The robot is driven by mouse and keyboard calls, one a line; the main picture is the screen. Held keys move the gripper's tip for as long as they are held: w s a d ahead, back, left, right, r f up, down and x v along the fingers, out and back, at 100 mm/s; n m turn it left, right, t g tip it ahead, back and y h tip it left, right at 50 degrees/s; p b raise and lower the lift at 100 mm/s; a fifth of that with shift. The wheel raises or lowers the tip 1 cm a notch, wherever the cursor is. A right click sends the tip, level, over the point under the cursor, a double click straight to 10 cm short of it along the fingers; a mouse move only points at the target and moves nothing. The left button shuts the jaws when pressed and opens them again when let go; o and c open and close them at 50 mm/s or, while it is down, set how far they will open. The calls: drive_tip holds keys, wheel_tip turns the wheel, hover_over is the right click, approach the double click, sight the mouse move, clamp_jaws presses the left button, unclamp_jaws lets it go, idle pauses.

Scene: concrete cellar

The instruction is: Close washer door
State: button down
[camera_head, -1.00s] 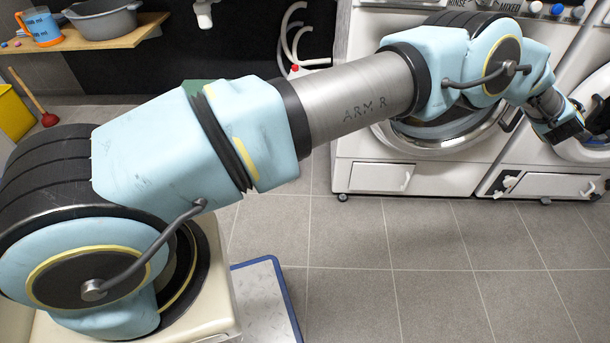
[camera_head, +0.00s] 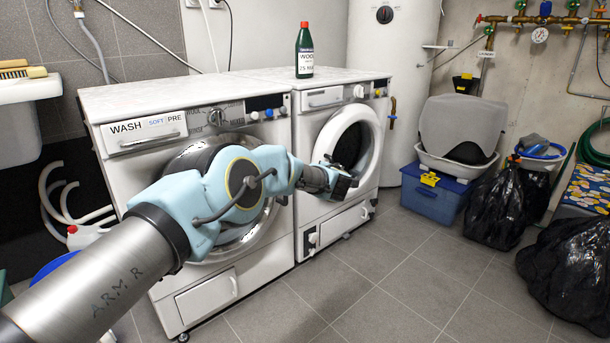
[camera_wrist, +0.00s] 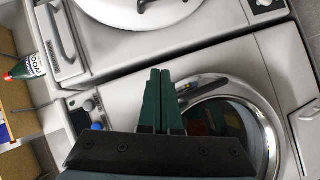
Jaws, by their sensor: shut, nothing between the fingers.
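The left washer (camera_head: 128,155), labelled WASH, SOFT and PRE, has a round chrome-rimmed door (camera_head: 262,228) partly hidden behind my arm. In the wrist view this door (camera_wrist: 268,135) shows dark glass and looks flush with the front. The right machine (camera_head: 312,122) has a thick white ring (camera_head: 372,150) around a dark round middle; I cannot tell whether its door is shut. Part of this ring is at the top of the wrist view (camera_wrist: 150,20). My gripper (camera_head: 350,184) is in front of the ring's lower part. Its green fingers (camera_wrist: 161,74) are together and empty; contact is unclear.
A green bottle (camera_head: 304,52) stands on top of the machines. To the right are a white boiler (camera_head: 395,60), a blue box (camera_head: 432,200) and black bags (camera_head: 575,265). A sink (camera_head: 25,110) is at the left. The tiled floor (camera_head: 420,275) in front of the right machine is clear.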

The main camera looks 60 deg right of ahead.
drive_tip(key=shift+s+d+r, duration=0.15)
drive_tip(key=shift+s+r, duration=0.05)
drive_tip(key=shift+s, duration=0.4)
drive_tip(key=shift+s+d+r, duration=0.15)
drive_tip(key=shift+s+r, duration=0.05)
drive_tip(key=shift+s, duration=0.45)
drive_tip(key=shift+s+d+r, duration=0.15)
drive_tip(key=shift+s+r, duration=0.05)
drive_tip(key=shift+s, duration=0.4)
